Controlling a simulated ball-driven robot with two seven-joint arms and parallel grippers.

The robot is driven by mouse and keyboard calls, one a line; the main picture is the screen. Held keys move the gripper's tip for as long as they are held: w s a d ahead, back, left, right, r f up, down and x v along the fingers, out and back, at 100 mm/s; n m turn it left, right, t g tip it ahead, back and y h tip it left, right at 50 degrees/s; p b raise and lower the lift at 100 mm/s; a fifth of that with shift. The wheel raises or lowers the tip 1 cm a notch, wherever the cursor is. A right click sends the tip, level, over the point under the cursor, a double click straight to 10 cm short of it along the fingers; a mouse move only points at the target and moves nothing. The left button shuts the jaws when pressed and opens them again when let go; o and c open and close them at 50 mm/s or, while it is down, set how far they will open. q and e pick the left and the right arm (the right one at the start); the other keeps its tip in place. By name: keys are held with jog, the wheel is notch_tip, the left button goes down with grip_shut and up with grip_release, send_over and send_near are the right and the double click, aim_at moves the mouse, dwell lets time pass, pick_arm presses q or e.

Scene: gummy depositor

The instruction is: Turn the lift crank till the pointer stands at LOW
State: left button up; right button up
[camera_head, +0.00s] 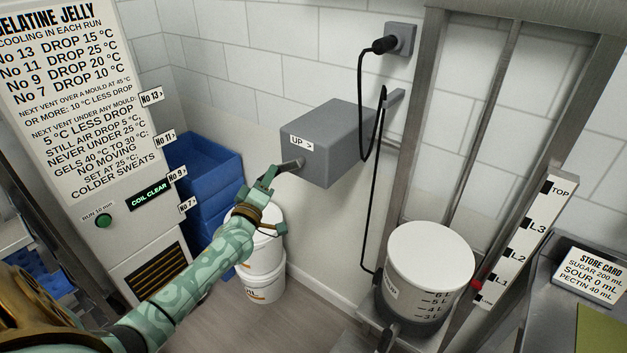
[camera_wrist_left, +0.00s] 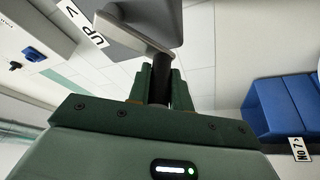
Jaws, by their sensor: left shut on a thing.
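The grey lift box (camera_head: 325,143) on the wall carries an "UP >" label. Its short crank arm (camera_head: 292,164) sticks out at the lower left and also shows in the wrist view (camera_wrist_left: 140,38). My left gripper (camera_head: 267,186) is shut on the dark crank handle (camera_wrist_left: 160,78), which stands between its fingers in the wrist view. The red pointer (camera_head: 477,285) is beside the lower part of the level scale (camera_head: 530,232), about between the L1 and LOW marks. My right gripper is not in view.
A white vessel (camera_head: 430,258) with litre marks sits in the lift frame. A black cable (camera_head: 366,200) hangs from the wall socket (camera_head: 400,40). Blue crates (camera_head: 205,160) and white buckets (camera_head: 262,288) stand below and left of the box. A store card (camera_head: 590,275) is at right.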

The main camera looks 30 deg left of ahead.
pick_arm(q)
jog(key=shift+f, duration=0.1)
jog(key=shift+o, duration=0.2)
jog(key=shift+s+d+f, duration=0.2)
jog(key=shift+d+f, duration=0.85)
jog(key=shift+f, duration=0.05)
jog(key=shift+d, duration=0.15)
jog(key=shift+c, duration=0.2)
jog(key=shift+o, duration=0.2)
jog(key=shift+d+f, duration=0.15)
jog(key=shift+d, duration=0.6)
jog(key=shift+d+f, duration=0.15)
jog(key=shift+d, duration=0.6)
